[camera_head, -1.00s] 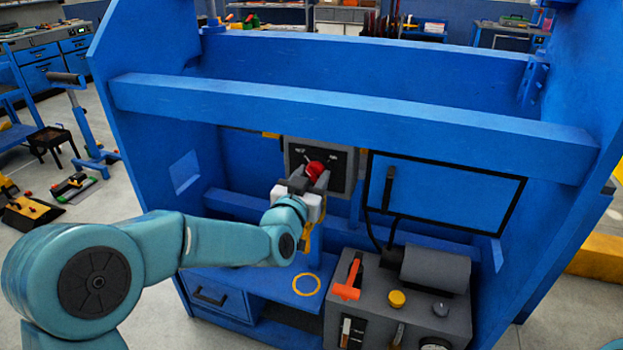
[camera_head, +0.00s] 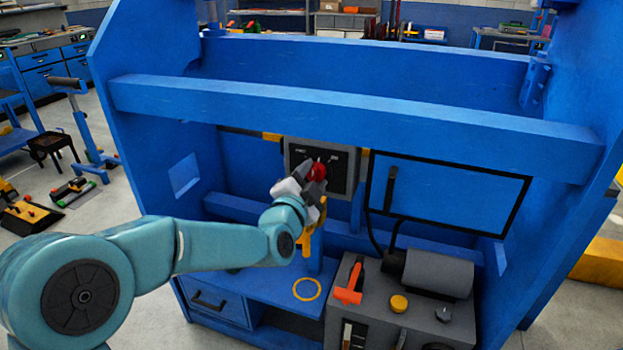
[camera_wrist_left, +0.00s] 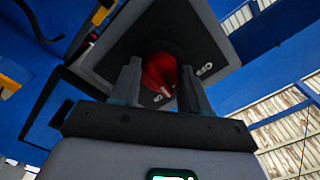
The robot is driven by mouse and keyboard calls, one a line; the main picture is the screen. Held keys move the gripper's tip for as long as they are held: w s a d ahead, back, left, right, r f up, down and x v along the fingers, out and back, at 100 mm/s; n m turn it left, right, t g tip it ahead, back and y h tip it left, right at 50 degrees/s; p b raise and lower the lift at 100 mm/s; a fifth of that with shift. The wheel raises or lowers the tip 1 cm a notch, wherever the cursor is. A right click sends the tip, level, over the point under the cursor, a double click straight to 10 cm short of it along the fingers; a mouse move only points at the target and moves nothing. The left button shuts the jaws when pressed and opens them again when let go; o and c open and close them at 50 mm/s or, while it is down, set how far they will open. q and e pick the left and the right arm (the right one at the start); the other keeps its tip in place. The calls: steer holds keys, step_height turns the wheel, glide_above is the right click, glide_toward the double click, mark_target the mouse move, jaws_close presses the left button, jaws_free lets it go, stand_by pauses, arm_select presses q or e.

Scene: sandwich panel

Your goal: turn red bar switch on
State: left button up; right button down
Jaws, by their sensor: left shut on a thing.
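The red bar switch (camera_head: 317,171) is a red knob on a dark grey square plate (camera_head: 345,176) on the blue panel's back wall. In the left wrist view the red knob (camera_wrist_left: 159,74) sits between the two fingers, with white markings beside it on the dark plate (camera_wrist_left: 212,38). My left gripper (camera_head: 312,178) reaches it from the lower left and is shut on the knob; the gripper looks tilted in the head view. The fingers (camera_wrist_left: 156,84) hide the knob's sides. My right gripper is not in view.
A blue beam (camera_head: 350,112) crosses above the switch. To its right is a black-framed blue door (camera_head: 450,195) with a black handle. Below right stands a grey box (camera_head: 375,320) with an orange-red lever (camera_head: 350,285), a yellow button (camera_head: 399,303) and a grey cylinder (camera_head: 438,271).

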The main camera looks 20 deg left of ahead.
arm_select(q)
steer(key=m, duration=0.3)
steer(key=shift+m, duration=0.3)
steer(key=shift+m+p, duration=0.45)
steer(key=shift+m, duration=1.35)
steer(key=o, duration=1.1)
steer(key=shift+c, duration=0.2)
steer(key=s, duration=1.6)
steer(key=shift+s+a, duration=0.2)
steer(key=shift+a, duration=0.1)
